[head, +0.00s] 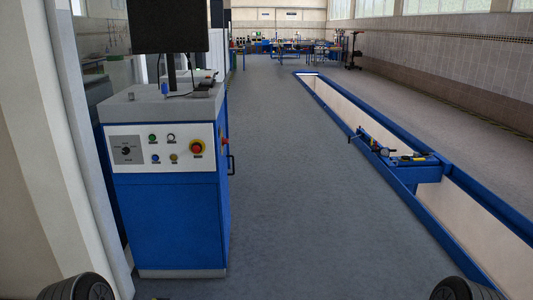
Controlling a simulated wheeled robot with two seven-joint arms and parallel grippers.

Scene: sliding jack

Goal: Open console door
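The console (168,222) is a blue cabinet with a grey top, standing at the left in the head view. Its front carries a white panel (140,170) with a dial, several coloured buttons and a red emergency knob. A dark handle (231,164) sticks out on its right side, where the side face is seen only at a steep angle. I see no open gap there. Dark rounded parts of mine show at the bottom left and bottom right corners. Neither gripper's fingers are in view.
A monitor (168,26) stands on the console. A white wall (40,130) is close on the left. The grey floor (300,200) right of the console is clear. Farther right lies a blue-edged pit (345,129) with a jack (403,157) across it.

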